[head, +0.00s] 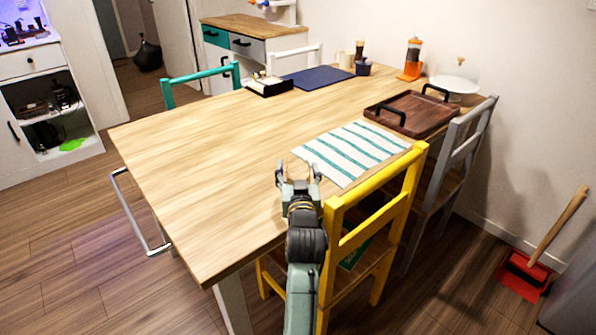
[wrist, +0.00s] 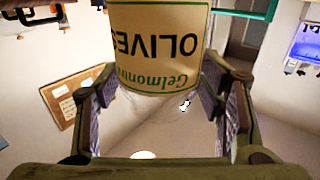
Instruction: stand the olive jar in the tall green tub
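The olive jar (wrist: 158,45) is large and close at the top of the wrist view. It has a cream label with "OLIVES" in dark letters and green print, upside down in that picture. My gripper (wrist: 158,62) has a finger against each side of the jar, and part of the jar is cut off by the frame. In the head view my gripper (head: 298,172) is over the near right edge of the table; the jar is not clearly visible there, apparently hidden by the gripper. I cannot make out a tall green tub in either view.
The wooden table (head: 190,170) is mostly bare. A striped mat (head: 350,150) and dark tray (head: 413,113) lie ahead and right of my gripper. A yellow chair (head: 380,190) stands close by on the right. A green item (head: 352,256) shows partly behind its slats.

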